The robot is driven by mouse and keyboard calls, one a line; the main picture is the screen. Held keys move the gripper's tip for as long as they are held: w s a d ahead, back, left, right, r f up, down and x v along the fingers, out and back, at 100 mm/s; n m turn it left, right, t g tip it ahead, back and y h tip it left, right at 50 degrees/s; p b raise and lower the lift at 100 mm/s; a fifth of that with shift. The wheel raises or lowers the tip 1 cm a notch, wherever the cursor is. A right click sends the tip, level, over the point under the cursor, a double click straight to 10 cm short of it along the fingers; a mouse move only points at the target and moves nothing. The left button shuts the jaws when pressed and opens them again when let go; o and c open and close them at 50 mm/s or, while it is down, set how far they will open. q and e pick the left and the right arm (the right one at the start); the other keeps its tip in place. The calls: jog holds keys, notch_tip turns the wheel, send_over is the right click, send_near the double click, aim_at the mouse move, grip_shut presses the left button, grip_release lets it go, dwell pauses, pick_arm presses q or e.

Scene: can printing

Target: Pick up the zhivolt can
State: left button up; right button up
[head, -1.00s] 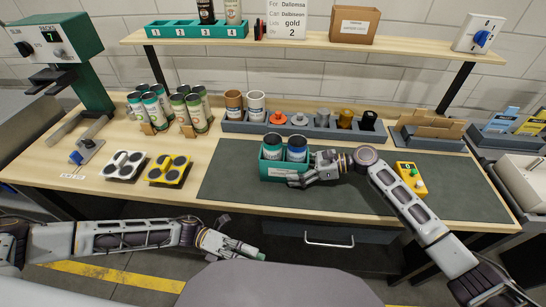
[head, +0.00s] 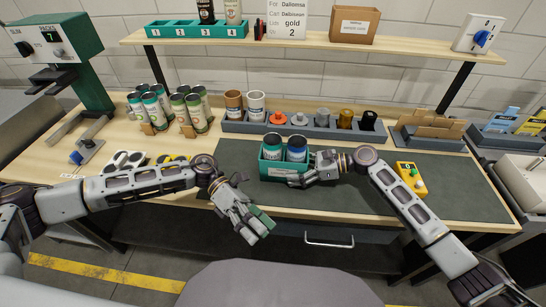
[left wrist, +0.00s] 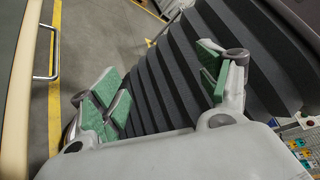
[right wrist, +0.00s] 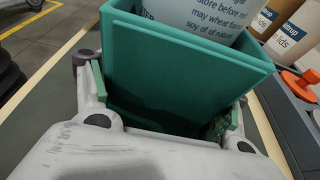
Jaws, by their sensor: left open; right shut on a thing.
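No label that I can read marks the zhivolt can. Two cans, a left one (head: 273,142) and a right one (head: 297,144), stand upright in a small teal box (head: 272,170) on the dark mat. In the right wrist view the teal box (right wrist: 190,55) holds a can (right wrist: 195,14) with a white label. My right gripper (head: 308,177) is shut on the box's right side. My left gripper (head: 256,225) is open and empty near the table's front edge; the left wrist view shows its green-padded fingers (left wrist: 160,88) apart over the floor and my ribbed body.
A grey lid tray (head: 318,128) lies behind the mat (head: 400,180). A yellow device (head: 411,180) sits right. A shelf (head: 300,44) overhangs the back. A drawer handle (head: 328,242) is at the front.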

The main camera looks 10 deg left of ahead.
pick_arm(q)
jog(key=w+a+r+m+t+y, duration=0.1)
jog(key=w+r+t+y, duration=0.6)
jog(key=w, duration=0.5)
jog(key=n+t+y, duration=0.2)
jog(key=t, duration=0.2)
send_near(270, 139)
jog(key=shift+s+a, duration=0.25)
jog(key=shift+a, duration=0.05)
jog(key=shift+f, duration=0.15)
jog(key=shift+x, duration=3.35)
jog(key=shift+d, duration=0.15)
jog(key=shift+w, duration=0.1)
jog(key=shift+h, duration=0.3)
jog(key=shift+x, duration=2.5)
jog(key=shift+w+d, duration=0.1)
